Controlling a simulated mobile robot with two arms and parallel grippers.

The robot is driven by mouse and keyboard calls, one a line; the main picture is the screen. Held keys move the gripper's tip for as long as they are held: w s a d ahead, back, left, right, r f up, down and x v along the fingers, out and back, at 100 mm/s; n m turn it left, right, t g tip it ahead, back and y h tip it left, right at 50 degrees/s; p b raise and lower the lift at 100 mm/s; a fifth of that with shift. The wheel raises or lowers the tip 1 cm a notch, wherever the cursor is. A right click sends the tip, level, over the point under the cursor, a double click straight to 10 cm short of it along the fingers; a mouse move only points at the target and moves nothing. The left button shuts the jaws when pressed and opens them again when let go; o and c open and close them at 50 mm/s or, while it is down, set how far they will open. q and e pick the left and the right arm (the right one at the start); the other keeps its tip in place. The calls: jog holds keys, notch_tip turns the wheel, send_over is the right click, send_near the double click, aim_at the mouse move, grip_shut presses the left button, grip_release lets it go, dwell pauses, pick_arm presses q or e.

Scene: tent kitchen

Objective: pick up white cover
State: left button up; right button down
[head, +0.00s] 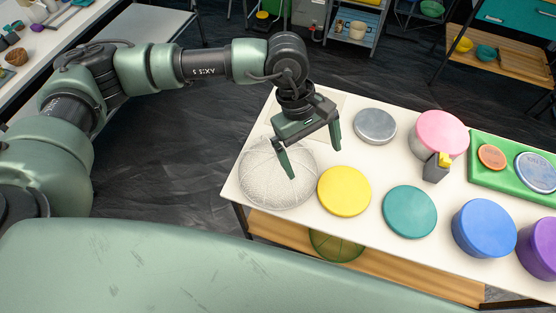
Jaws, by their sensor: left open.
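The white cover (265,180), a round dome with a fine ribbed or woven surface, sits at the left end of the cream table. My left gripper (314,162) comes in over its upper right side, pointing down. Its two fingers are spread apart with nothing visible between them. One finger shows in front of the cover, and the other is to the right of it, past its edge. I cannot tell whether a finger touches the cover. The gripper hides part of the cover's upper right side. My right gripper is not in view.
Right of the cover stand a yellow round lid (344,191), a teal one (409,211), a grey one (375,126), a pink container (440,134) and a blue one (484,228). A green tray (486,176) lies at the right. A shelf (375,271) runs below the tabletop.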

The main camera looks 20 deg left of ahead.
pick_arm(q)
jog(key=w+a+y, duration=0.1)
jog(key=a, duration=0.2)
jog(key=w+a+y, duration=0.1)
jog(key=a, duration=0.2)
jog(key=w+a+t+y, duration=0.1)
jog(key=w+a, duration=0.1)
jog(key=shift+a+m+y, duration=0.3)
jog(key=shift+a, duration=0.1)
jog(key=f+p, duration=0.1)
jog(key=f, duration=0.1)
jog(key=f+p, duration=0.1)
jog(key=f, duration=0.1)
jog(key=s+f, duration=0.1)
jog(key=f, duration=0.1)
jog(key=shift+f+p, duration=0.15)
jog(key=shift+p, duration=0.25)
jog(key=shift+w+f, duration=0.1)
jog(key=shift+f, duration=0.5)
jog(key=c, duration=1.8)
jog(key=shift+r, duration=0.1)
